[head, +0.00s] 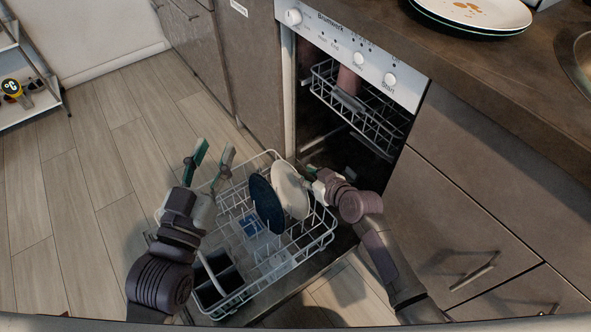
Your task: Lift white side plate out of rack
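A white side plate (290,190) stands on edge, tilted, in the pulled-out lower dishwasher rack (327,237). A dark blue plate (265,205) stands just to its left and partly overlaps it. My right gripper (310,176) is at the right upper edge of the white plate. Its fingers are small and partly hidden, so I cannot tell whether they grip the rim. My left gripper (214,154) is open and empty, with its fingers spread above the rack's left side, apart from both plates.
A dark cutlery basket (218,280) sits in the rack's front left. The upper rack (358,105) holds a pinkish item (348,80). Plates (475,12) lie on the countertop (500,75) at upper right. The wooden floor (90,200) at left is clear.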

